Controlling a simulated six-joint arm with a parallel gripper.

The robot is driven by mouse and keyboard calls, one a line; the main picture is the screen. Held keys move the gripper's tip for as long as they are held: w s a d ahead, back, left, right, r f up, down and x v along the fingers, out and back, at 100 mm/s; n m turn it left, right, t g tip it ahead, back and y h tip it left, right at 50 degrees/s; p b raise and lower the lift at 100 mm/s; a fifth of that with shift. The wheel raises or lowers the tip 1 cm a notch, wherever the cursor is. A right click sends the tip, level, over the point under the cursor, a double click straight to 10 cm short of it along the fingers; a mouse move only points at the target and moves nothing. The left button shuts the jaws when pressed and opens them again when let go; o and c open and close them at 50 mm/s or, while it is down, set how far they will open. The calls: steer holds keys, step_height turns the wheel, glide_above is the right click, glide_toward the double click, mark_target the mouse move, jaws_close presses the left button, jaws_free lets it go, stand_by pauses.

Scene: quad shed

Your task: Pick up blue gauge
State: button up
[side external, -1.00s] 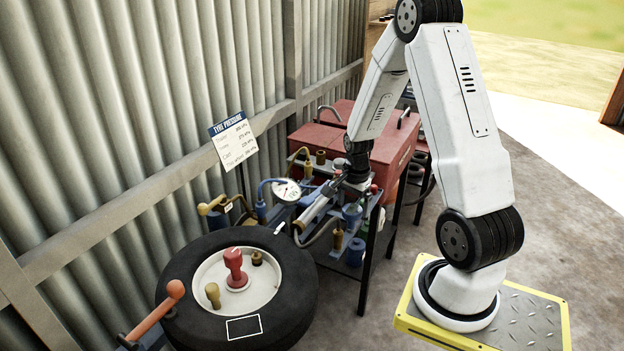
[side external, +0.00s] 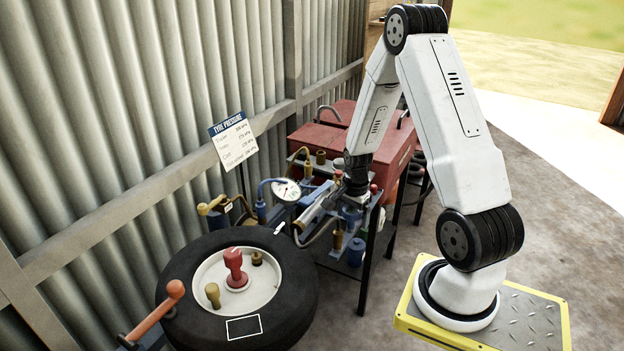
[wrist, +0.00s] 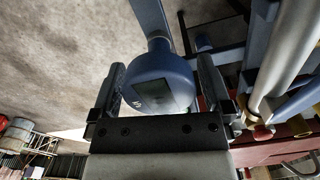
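The blue gauge (wrist: 150,68), rounded with a dark display face and a narrower neck, sits between the two fingers of my gripper (wrist: 161,75) in the wrist view. The fingers stand apart on either side of it; whether they touch it is hard to tell. In the side view my gripper (side external: 354,192) points down at the right end of the tool cart, over the blue gauge (side external: 351,214), which it partly hides.
A dial gauge (side external: 286,190) with a blue hose and a silver inflator (side external: 312,213) are close on the left. A red toolbox (side external: 372,140) stands behind. Another blue item (side external: 356,252) is lower down. A tyre (side external: 290,292) lies front left.

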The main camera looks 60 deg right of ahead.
mark_target(349, 208)
steer(key=c, duration=1.1)
steer(key=shift+r, duration=0.15)
steer(key=shift+r, duration=4.85)
steer(key=shift+w+a, duration=0.4)
steer(key=shift+w, duration=0.1)
steer(key=w+a+n, duration=0.1)
steer(key=w+a, duration=0.3)
steer(key=a, duration=0.3)
steer(key=w+a+n, duration=0.2)
steer(key=w+a, duration=0.2)
steer(key=a, duration=0.4)
steer(key=w+a+n, duration=0.1)
steer(key=w+a, duration=0.4)
steer(key=a, duration=0.2)
steer(key=shift+w+a+n, duration=0.1)
steer(key=shift+a+n, duration=0.15)
steer(key=shift+n, duration=0.05)
